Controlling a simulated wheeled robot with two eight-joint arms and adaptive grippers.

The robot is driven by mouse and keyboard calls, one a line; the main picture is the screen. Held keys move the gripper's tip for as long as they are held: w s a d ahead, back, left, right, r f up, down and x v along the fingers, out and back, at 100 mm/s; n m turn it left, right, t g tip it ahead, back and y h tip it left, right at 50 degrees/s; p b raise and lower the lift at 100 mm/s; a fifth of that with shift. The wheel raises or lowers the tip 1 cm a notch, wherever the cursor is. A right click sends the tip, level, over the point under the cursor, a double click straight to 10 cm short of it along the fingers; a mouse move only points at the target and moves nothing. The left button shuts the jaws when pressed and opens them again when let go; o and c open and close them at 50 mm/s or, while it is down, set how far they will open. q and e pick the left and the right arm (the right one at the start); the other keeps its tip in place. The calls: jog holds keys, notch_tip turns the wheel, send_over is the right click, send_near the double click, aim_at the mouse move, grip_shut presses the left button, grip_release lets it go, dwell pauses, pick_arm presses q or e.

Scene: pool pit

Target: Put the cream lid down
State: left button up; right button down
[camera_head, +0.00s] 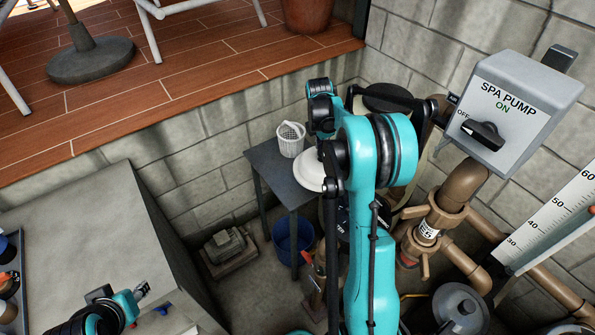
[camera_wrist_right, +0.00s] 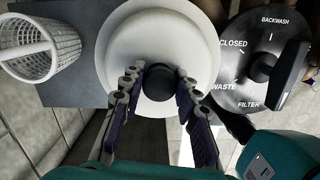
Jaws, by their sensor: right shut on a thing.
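The cream lid (camera_wrist_right: 150,38) is a round pale disc with a dark knob. In the head view the lid (camera_head: 309,172) shows at the right edge of a small grey table (camera_head: 271,166), partly hidden by my right arm. My right gripper (camera_wrist_right: 160,82) has its fingers on both sides of the knob and is shut on it. In the head view this gripper is hidden behind my arm. I cannot tell whether the lid touches the table top. My left gripper (camera_head: 143,290) is low at the left, away from the lid; its finger opening is too small to judge.
A white basket (camera_head: 290,139) stands on the table beside the lid; the wrist view shows it too (camera_wrist_right: 42,48). A valve dial (camera_wrist_right: 240,70) is close right of the lid. A blue bucket (camera_head: 293,238) stands below. The spa pump box (camera_head: 520,100) and pipes are at right.

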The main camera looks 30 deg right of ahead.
aim_at(297, 162)
jog(key=w+a+f, duration=0.1)
jog(key=w+f, duration=0.1)
jog(key=w+a+f+b, duration=0.1)
jog(key=w+a, duration=0.1)
jog(key=w, duration=0.1)
jog(key=w+a+f+b, duration=0.1)
jog(key=w+a+f, duration=0.1)
jog(key=w, duration=0.1)
jog(key=shift+a+f, duration=0.15)
jog(key=shift+f, duration=0.2)
notch_tip(297, 162, down, 4)
jog(key=shift+f+b, duration=0.1)
jog(key=shift+b, duration=0.65)
jog(key=c, duration=1.6)
grip_release()
jog(key=shift+f, duration=0.1)
jog(key=o, duration=0.5)
jog(key=shift+c, duration=0.2)
